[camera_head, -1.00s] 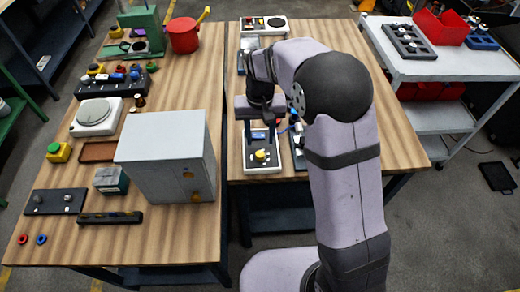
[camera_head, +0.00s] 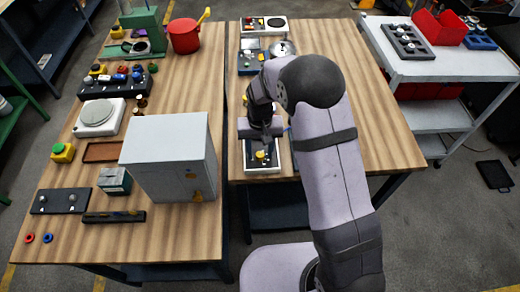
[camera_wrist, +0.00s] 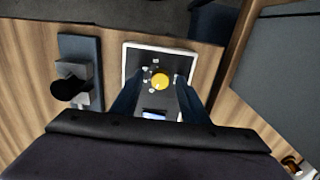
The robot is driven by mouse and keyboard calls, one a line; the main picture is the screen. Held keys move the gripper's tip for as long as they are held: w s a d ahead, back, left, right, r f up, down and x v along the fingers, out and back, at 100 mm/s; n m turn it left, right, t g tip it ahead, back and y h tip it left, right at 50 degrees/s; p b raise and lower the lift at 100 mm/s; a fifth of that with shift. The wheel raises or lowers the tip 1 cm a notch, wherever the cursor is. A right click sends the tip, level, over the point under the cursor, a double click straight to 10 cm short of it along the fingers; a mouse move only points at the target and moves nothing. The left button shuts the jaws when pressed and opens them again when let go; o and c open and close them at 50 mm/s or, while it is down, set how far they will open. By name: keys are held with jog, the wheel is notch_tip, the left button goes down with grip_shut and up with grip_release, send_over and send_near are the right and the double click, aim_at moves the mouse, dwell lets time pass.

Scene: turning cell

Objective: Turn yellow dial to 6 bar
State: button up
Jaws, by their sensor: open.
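The yellow dial (camera_wrist: 160,81) sits on a dark panel with a white frame (camera_wrist: 128,60), with several small pale marks along one side of it. In the head view the dial (camera_head: 261,155) shows just in front of my gripper, near the table's front edge. The dial's reading is too small to tell. A small bluish display (camera_wrist: 154,115) on the panel is partly covered by my gripper body. My gripper (camera_wrist: 156,85) is open, its two dark fingers reaching down over the panel on either side of the dial, apart from it. Its jaws are empty.
A dark plate with a grey block and black knob (camera_wrist: 72,90) lies beside the panel. A grey cabinet (camera_head: 165,150) stands on the left table, across a narrow gap. Other panels (camera_head: 262,24) stand at the back. The table's right side (camera_head: 375,140) is clear.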

grip_shut()
